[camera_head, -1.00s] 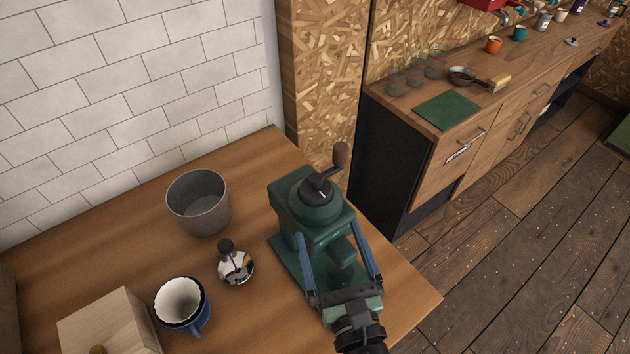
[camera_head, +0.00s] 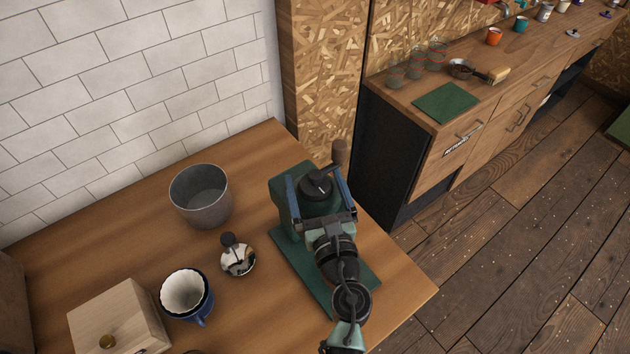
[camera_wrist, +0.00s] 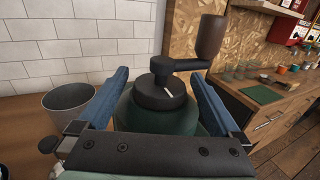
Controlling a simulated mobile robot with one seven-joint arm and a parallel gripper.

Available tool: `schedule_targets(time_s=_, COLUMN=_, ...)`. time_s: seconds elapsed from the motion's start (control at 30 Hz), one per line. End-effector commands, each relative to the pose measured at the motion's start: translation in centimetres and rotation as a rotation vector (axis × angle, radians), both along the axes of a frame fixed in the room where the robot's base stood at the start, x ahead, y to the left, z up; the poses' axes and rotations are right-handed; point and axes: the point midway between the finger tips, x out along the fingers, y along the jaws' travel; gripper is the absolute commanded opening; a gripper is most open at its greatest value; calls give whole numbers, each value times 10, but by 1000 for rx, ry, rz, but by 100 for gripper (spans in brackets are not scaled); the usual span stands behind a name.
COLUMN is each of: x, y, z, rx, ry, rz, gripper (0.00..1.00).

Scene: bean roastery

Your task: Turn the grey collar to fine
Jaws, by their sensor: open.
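A green grinder (camera_head: 289,208) stands upright on the wooden table. On its top sits a dark grey collar (camera_head: 316,187) with a white pointer mark; the collar also shows in the wrist view (camera_wrist: 160,93). A crank with a brown wooden knob (camera_wrist: 211,37) rises from it toward the upper right. My gripper (camera_head: 315,178) is open, with its blue fingers on either side of the grinder's top. In the wrist view the fingers (camera_wrist: 158,92) flank the collar, and I see no contact. No scale or "fine" marking is readable.
A grey metal bucket (camera_head: 201,198), a shiny small pot with a dark knob (camera_head: 238,260), a blue-and-white cup (camera_head: 187,294) and a wooden box (camera_head: 118,318) stand left of the grinder. A tiled wall is behind. A counter (camera_head: 400,95) stands farther right.

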Motion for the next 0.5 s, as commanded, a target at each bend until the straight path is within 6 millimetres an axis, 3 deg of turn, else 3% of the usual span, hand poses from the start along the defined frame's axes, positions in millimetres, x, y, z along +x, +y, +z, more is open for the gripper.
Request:
schedule_targets(time_s=0.03, x=0, y=0, z=0, rx=0, ry=0, rz=0, gripper=100)
schedule_targets(time_s=0.4, x=0, y=0, z=0, rx=0, ry=0, rz=0, gripper=33)
schedule_targets(time_s=0.5, x=0, y=0, z=0, rx=0, ry=0, rz=0, gripper=21)
